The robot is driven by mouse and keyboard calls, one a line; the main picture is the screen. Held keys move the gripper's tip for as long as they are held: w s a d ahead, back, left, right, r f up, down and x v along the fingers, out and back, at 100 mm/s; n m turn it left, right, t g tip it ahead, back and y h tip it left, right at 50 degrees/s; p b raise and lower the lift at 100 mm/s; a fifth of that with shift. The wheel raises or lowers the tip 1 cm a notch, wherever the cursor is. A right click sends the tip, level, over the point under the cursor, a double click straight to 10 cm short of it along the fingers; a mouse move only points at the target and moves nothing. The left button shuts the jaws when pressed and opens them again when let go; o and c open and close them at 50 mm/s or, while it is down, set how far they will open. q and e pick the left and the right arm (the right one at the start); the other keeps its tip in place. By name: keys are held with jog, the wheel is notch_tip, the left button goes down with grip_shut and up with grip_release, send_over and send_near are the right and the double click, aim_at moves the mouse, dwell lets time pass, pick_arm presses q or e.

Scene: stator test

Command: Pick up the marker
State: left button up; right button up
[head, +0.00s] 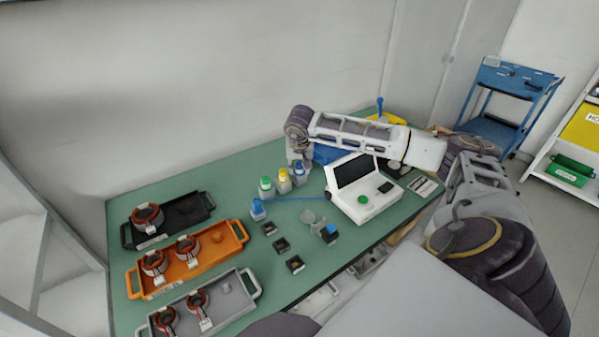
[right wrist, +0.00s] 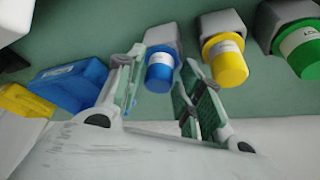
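No object is plainly recognisable as the marker. Three capped containers stand in a row in the head view: green (head: 265,186), yellow (head: 284,179) and blue (head: 300,170). In the right wrist view the blue cap (right wrist: 160,72) shows between my fingers, with the yellow one (right wrist: 226,62) and the green one (right wrist: 300,48) to its right. My right gripper (right wrist: 164,60) is open, its two fingers apart around the line of sight to the blue cap. I cannot tell whether they touch it. In the head view, this gripper (head: 305,158) points down over the blue container. My left gripper is not in view.
A white device (head: 364,206) with a dark screen stands right of the containers. A blue bin (head: 328,153) is partly behind my right arm. A thin blue line (head: 292,199) and small dark blocks lie in front. Black, orange (head: 205,265) and grey trays fill the left.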

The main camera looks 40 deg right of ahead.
jog(key=shift+w+d+f, duration=0.1)
jog(key=shift+f, duration=0.35)
jog(key=c, duration=0.8)
jog(key=shift+o, duration=0.2)
jog(key=shift+r, duration=0.15)
notch_tip(320, 180, up, 10)
jog(key=shift+f, duration=0.15)
dwell(0.6)
